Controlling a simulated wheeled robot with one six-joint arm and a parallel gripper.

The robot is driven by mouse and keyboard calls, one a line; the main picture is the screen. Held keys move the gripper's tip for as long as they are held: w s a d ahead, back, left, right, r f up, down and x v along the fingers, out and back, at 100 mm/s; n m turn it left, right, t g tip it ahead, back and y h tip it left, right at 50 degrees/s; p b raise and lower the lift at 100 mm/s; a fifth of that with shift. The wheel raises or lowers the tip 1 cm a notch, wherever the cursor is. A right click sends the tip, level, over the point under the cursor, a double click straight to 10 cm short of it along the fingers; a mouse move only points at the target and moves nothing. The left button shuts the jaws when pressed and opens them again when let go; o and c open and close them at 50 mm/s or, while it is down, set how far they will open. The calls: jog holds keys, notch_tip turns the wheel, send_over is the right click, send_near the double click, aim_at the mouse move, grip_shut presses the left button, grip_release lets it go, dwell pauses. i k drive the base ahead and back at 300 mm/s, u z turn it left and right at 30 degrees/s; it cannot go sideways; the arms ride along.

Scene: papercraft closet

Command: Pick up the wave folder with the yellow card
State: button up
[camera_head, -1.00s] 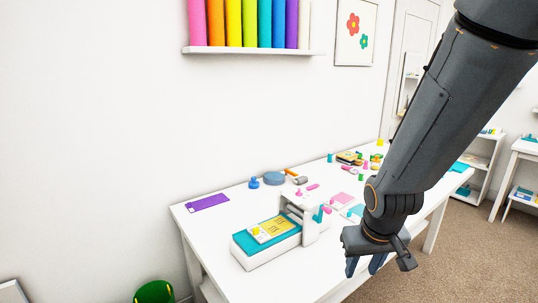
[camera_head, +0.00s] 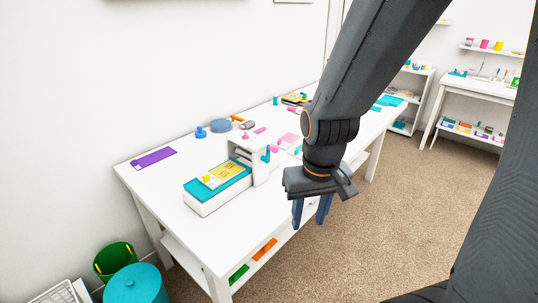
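A teal flat piece (camera_head: 204,190) lies on top of a white boxy machine (camera_head: 213,205) on the white table, at the near left part of the tabletop. A yellow card (camera_head: 230,170) with dark markings lies on the teal piece. A small yellow round thing sits at the card's left end. I cannot make out a wave pattern at this size. My gripper (camera_head: 312,212) points down in front of the table's near edge, right of the machine.
The white table (camera_head: 160,182) also bears a purple ruler-like strip (camera_head: 153,158), a blue round thing (camera_head: 221,125) and small craft pieces. A teal bin (camera_head: 135,286) and a green bucket (camera_head: 114,260) stand at lower left. Open carpet (camera_head: 350,240) lies right of the table.

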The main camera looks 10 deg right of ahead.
aim_at(215, 177)
jog(key=z, duration=0.05)
jog(key=k, duration=0.55)
jog(key=z, duration=0.6)
jog(key=i, duration=1.35)
jog(key=u, duration=0.8)
